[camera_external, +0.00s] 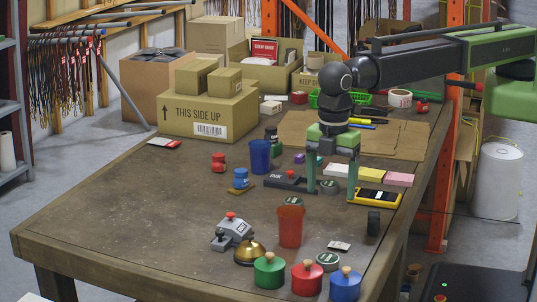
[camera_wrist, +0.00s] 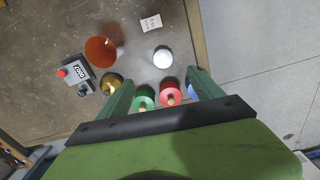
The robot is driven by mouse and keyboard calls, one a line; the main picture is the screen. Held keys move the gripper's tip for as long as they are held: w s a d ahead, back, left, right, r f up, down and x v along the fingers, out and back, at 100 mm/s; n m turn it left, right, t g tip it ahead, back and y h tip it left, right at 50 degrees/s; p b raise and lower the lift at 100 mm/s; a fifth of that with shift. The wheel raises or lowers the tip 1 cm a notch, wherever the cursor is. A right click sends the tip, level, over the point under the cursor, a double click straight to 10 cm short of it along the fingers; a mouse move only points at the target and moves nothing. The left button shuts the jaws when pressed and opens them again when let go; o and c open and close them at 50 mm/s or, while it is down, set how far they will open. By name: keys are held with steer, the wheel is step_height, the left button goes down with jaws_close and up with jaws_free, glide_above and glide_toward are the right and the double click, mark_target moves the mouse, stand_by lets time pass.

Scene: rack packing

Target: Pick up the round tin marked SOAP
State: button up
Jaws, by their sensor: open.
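Three small round tins show in the external view: one just behind the orange cup (camera_external: 291,201), one farther back (camera_external: 329,187), and one right of the cup near the front (camera_external: 327,260). Their lid lettering is too small to read, so I cannot tell which says SOAP. A pale round lid, probably the front tin, shows in the wrist view (camera_wrist: 163,57). My gripper (camera_external: 332,186) is open and points down; the farther-back tin appears between its fingers in the external view. The wrist view shows the fingers (camera_wrist: 160,80) spread, with nothing held.
The orange cup (camera_external: 290,228), brass bell (camera_external: 250,253) and green (camera_external: 269,272), red (camera_external: 307,278) and blue (camera_external: 345,284) knobbed pots crowd the front. A black stapler-like item (camera_external: 290,183) and yellow meter (camera_external: 376,197) lie beside my gripper. The table's left front is clear.

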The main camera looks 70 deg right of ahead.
steer(key=b, duration=1.3)
glide_above(328, 257)
steer(key=f, duration=1.2)
steer(key=shift+w+d+f, duration=0.1)
steer(key=shift+d+f, duration=0.15)
steer(key=shift+d, duration=0.15)
steer(key=f+b, duration=0.2)
steer(key=a+f+b, duration=0.1)
steer(key=f+b, duration=0.1)
steer(key=f, duration=0.1)
steer(key=shift+f+b, duration=0.15)
steer(key=shift+b, duration=0.2)
steer(key=shift+r, duration=0.2)
steer(key=c, duration=1.5)
step_height(328, 257, up, 5)
steer(key=p, duration=0.5)
steer(key=shift+r+p, duration=0.15)
steer(key=shift+p, duration=0.15)
steer(key=shift+w+d+r+p, duration=0.9)
steer(key=shift+d+r+p, duration=0.05)
steer(key=shift+d, duration=0.75)
steer(key=shift+w+d+r+p, duration=0.85)
steer(key=shift+d+r+p, duration=0.05)
steer(key=shift+d, duration=0.85)
steer(key=shift+w+d+r+p, duration=0.9)
steer(key=shift+d+r+p, duration=0.05)
steer(key=shift+d, duration=0.75)
